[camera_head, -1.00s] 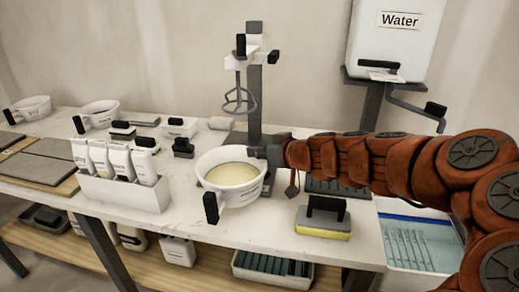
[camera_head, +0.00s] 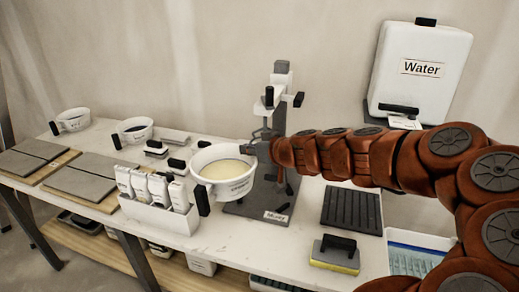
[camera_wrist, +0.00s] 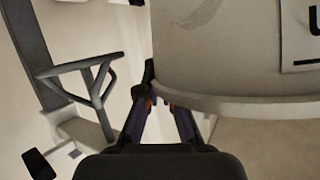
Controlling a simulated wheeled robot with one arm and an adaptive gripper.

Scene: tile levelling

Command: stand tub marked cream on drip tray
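The tub (camera_head: 225,187) is a white round bowl with pale cream contents, a black handle at its front left and small print on its side. The print is too small to read. My gripper (camera_head: 258,150) is shut on the tub at its far right edge and holds it level, seemingly above the counter, left of the mixer. In the wrist view the tub's wall (camera_wrist: 230,60) fills the upper right, with the fingers (camera_wrist: 163,105) at its edge. The drip tray (camera_head: 350,208) is dark and ribbed, lies right of the mixer base, and looks empty.
The mixer stand (camera_head: 278,115) rises behind the tub, close to my arm. A white caddy of bottles (camera_head: 160,213) stands at left. A yellow sponge float (camera_head: 335,258) lies before the drip tray. The water tank (camera_head: 420,80) is behind. Two more tubs stand far left.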

